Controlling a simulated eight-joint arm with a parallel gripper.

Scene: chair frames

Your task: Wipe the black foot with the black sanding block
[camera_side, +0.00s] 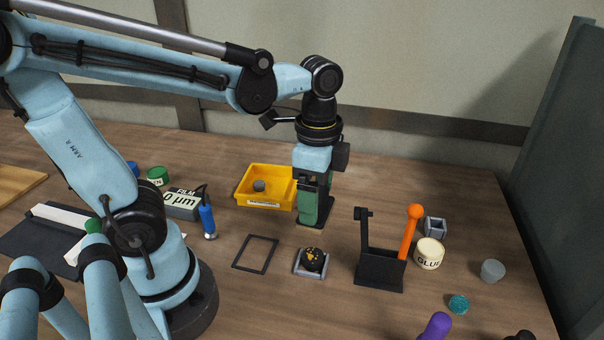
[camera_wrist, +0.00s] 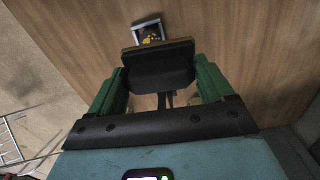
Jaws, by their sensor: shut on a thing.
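The black foot (camera_side: 314,258) is a dark round piece with yellow specks on top. It sits in a small grey holder (camera_side: 311,273) on the table; it also shows in the wrist view (camera_wrist: 150,35), partly hidden by the block. My gripper (camera_side: 312,205) has green fingers and is shut on the black sanding block (camera_side: 318,223). In the wrist view the block (camera_wrist: 158,65) sits between the fingers, its wide plate facing away from the wrist. In the side view, the block is behind the foot, apart from it. I cannot tell whether it touches the table.
A yellow tray (camera_side: 245,190) stands left of my gripper. An empty black frame (camera_side: 256,253) lies left of the foot. A black stand (camera_side: 380,272) with an orange upright (camera_side: 411,232) is to the right, beside a glue jar (camera_side: 429,253). A blue-handled tool (camera_side: 207,219) stands left.

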